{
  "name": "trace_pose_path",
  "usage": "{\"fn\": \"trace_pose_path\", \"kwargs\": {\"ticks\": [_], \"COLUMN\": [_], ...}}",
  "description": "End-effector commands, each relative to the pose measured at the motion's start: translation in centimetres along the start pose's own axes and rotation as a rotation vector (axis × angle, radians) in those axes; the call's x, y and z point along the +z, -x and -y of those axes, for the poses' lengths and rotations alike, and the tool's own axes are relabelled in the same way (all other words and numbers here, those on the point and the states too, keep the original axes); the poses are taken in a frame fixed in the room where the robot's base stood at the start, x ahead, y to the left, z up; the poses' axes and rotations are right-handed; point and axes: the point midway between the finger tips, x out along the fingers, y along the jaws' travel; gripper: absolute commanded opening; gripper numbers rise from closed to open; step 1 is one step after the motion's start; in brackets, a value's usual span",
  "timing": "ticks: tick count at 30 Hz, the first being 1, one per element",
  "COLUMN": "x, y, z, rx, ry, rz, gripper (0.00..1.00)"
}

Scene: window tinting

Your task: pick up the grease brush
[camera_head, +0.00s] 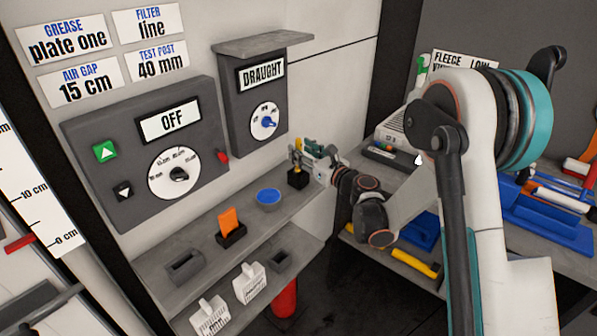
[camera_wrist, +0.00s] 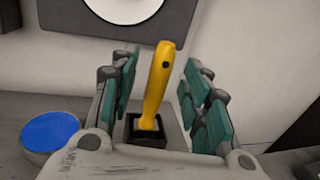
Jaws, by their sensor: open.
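A yellow handle with a dark hole near its top, which I take to be the grease brush (camera_wrist: 157,85), stands slightly tilted in a small black holder (camera_wrist: 147,139) in the wrist view. Its lower end is hidden in the holder. My gripper (camera_wrist: 160,72) is open, with its green-padded fingers on either side of the handle and visible gaps to it. In the head view my gripper (camera_head: 308,152) is at the right end of the upper shelf, just above the black holder (camera_head: 298,179). The brush is mostly hidden there.
A blue round dish (camera_head: 268,196) sits left of the holder; it also shows in the wrist view (camera_wrist: 50,132). An orange piece (camera_head: 229,221) stands in a dark holder farther left. The wall and the draught box (camera_head: 250,100) are close behind.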

Motion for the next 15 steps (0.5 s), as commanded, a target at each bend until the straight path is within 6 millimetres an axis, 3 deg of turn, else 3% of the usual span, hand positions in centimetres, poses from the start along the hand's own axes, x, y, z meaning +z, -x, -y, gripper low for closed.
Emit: {"fn": "trace_pose_path", "kwargs": {"ticks": [6, 13, 14, 15], "x": [-0.1, 0.0, 0.0, 0.0], "y": [-2.3, -2.4, -2.4, -2.4], "z": [0.0, 0.0, 0.0, 0.0], "rx": [0.001, 0.0, 0.0, 0.0], "ry": [0.0, 0.0, 0.0, 0.0], "rz": [0.0, 0.0, 0.0, 0.0], "gripper": [0.43, 0.43, 0.41, 0.32]}}
